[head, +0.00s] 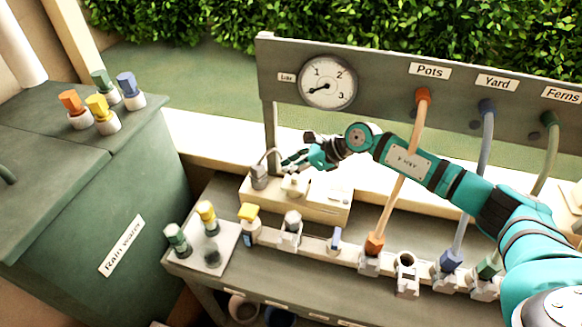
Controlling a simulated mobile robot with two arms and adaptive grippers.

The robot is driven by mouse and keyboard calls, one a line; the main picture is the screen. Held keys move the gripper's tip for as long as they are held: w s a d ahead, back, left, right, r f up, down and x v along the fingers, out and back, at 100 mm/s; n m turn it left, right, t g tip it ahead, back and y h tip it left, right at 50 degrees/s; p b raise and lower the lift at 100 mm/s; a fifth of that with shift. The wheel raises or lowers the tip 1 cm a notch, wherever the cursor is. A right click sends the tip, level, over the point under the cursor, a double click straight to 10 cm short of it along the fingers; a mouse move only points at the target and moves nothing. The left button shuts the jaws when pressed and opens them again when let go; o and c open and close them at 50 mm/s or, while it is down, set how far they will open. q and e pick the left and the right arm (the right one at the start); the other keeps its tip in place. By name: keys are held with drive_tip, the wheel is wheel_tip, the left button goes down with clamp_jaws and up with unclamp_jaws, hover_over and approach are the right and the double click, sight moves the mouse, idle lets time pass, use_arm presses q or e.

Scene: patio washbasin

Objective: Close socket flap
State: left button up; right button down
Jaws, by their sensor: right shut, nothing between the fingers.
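A low pale box (310,206) stands on the grey bench, with a grey plug-like part (258,178) and a curved cable at its left end. A small pale raised piece (295,184) sits on its top; it may be the socket flap, but I cannot tell its angle or whether it is open. My right gripper (286,161), on the teal arm from the right, is shut and empty. In the picture its fingertips are just above the raised piece; I cannot tell whether they touch. My left gripper is not in view.
Behind stands a grey board with a gauge (328,82) and several hoses, including an orange one (405,165). A row of valves and connectors (291,230) lines the bench front. At left are a tray (222,262) with coloured fittings and a green rain-water bin (150,205).

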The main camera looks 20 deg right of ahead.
drive_tip(key=shift+d+r, duration=0.1)
drive_tip(key=shift+r, duration=0.2)
